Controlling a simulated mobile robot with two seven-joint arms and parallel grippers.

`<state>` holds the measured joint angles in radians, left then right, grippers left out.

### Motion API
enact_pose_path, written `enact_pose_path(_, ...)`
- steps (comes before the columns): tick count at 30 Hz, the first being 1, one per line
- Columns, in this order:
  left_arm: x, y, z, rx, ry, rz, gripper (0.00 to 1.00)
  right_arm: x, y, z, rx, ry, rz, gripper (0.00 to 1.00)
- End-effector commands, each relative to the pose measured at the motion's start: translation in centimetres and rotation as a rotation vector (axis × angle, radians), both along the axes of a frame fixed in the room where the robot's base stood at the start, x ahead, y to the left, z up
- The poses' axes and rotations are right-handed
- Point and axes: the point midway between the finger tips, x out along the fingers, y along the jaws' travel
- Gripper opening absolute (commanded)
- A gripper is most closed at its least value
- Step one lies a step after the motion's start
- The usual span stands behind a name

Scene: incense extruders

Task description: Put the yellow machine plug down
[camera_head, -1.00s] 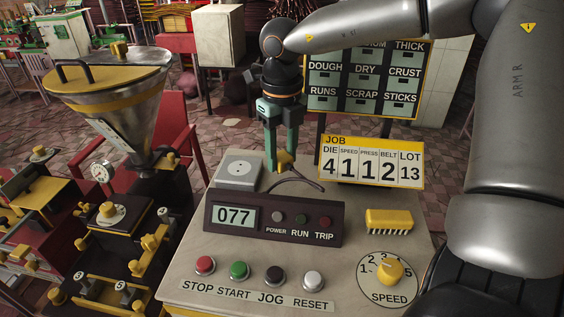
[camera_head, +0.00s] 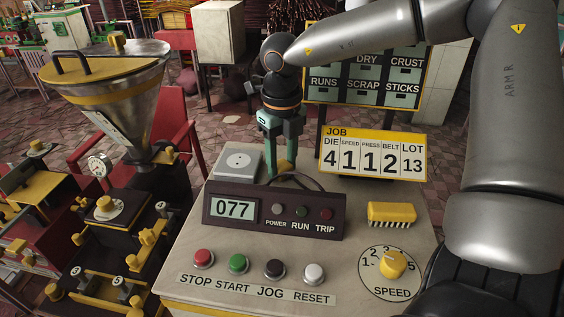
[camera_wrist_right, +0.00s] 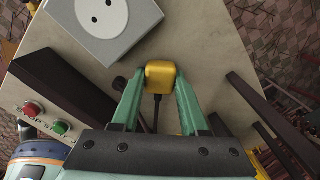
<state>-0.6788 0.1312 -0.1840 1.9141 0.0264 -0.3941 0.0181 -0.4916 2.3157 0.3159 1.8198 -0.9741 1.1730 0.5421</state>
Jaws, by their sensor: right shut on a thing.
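The yellow machine plug (camera_wrist_right: 160,76) is between the fingertips of my right gripper (camera_wrist_right: 158,84), which is shut on it. A dark cord hangs from the plug in the right wrist view. In the head view the plug (camera_head: 284,167) is low behind the display box, close to the panel top; I cannot tell whether it touches. My right gripper (camera_head: 283,160) points down there with green fingers. The grey socket box (camera_head: 238,165) with two round holes stands just left of the plug, and also shows in the wrist view (camera_wrist_right: 105,22). My left gripper is not in view.
The dark display box (camera_head: 270,212) reading 077 stands in front of the plug. The JOB sign (camera_head: 374,153) is to its right. Buttons, a yellow brush-like block (camera_head: 392,213) and the SPEED knob (camera_head: 392,264) occupy the front. A hopper machine (camera_head: 120,90) stands left.

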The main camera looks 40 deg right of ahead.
Motion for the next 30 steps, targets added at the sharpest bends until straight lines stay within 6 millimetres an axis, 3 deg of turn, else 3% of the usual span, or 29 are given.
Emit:
enact_pose_path(2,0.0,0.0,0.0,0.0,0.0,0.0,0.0,0.0,0.0,0.1,0.0,-0.001,0.0,0.0)
enact_pose_path(3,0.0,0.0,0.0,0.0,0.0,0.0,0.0,0.0,0.0,0.1,0.0,0.0,0.0,0.47)
enact_pose_path(10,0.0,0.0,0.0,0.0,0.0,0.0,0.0,0.0,0.0,0.1,0.0,0.0,0.0,0.73)
enact_pose_path(22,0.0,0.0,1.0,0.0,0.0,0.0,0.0,0.0,0.0,0.8,0.001,0.0,0.0,0.74)
enact_pose_path(25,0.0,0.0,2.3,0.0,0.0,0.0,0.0,0.0,0.0,1.8,0.002,0.001,0.0,0.74)
enact_pose_path(30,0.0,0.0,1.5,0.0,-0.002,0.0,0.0,0.2,0.0,5.3,-0.001,-0.009,-0.001,0.74)
